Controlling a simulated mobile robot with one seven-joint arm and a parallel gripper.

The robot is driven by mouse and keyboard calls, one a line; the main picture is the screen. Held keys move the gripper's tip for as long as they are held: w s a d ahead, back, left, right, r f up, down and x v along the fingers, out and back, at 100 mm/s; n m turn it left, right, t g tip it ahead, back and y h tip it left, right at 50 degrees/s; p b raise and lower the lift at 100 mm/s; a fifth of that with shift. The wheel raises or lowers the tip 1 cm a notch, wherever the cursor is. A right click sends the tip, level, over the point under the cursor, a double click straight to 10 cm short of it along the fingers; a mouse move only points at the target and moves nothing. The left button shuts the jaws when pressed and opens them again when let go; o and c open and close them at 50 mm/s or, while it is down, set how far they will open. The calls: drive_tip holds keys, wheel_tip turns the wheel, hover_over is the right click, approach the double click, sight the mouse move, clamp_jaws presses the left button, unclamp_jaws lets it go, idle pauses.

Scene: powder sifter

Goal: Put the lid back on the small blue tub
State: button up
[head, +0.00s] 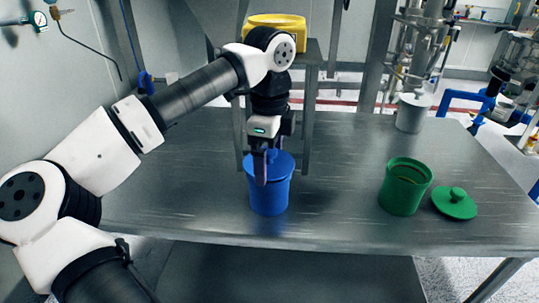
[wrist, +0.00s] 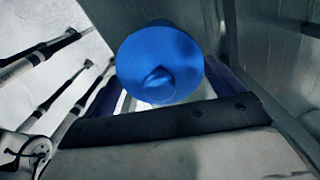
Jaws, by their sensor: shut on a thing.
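The blue tub (head: 270,194) stands upright on the metal table, left of the table's middle. The blue lid (head: 284,162) is at the tub's mouth, under my gripper (head: 265,168). My gripper points down and is shut on the lid. One dark finger hangs in front of the lid and the tub's upper wall. In the wrist view the lid (wrist: 160,55) shows as a round blue disc with its knob facing the camera. I cannot tell whether the lid is fully seated or slightly above the rim.
An open green tub (head: 402,190) stands to the right, with its green lid (head: 455,204) on the table beside it. A whitish pot (head: 412,113) stands at the back right. A metal frame with a yellow top (head: 276,20) rises behind my gripper.

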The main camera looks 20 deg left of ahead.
idle(0.3)
drive_tip(key=o, duration=0.6)
drive_tip(key=shift+o, duration=0.2)
drive_tip(key=shift+r, duration=0.1)
drive_tip(key=shift+r+p, duration=2.15)
drive_tip(key=shift+r, duration=1.3)
clamp_jaws()
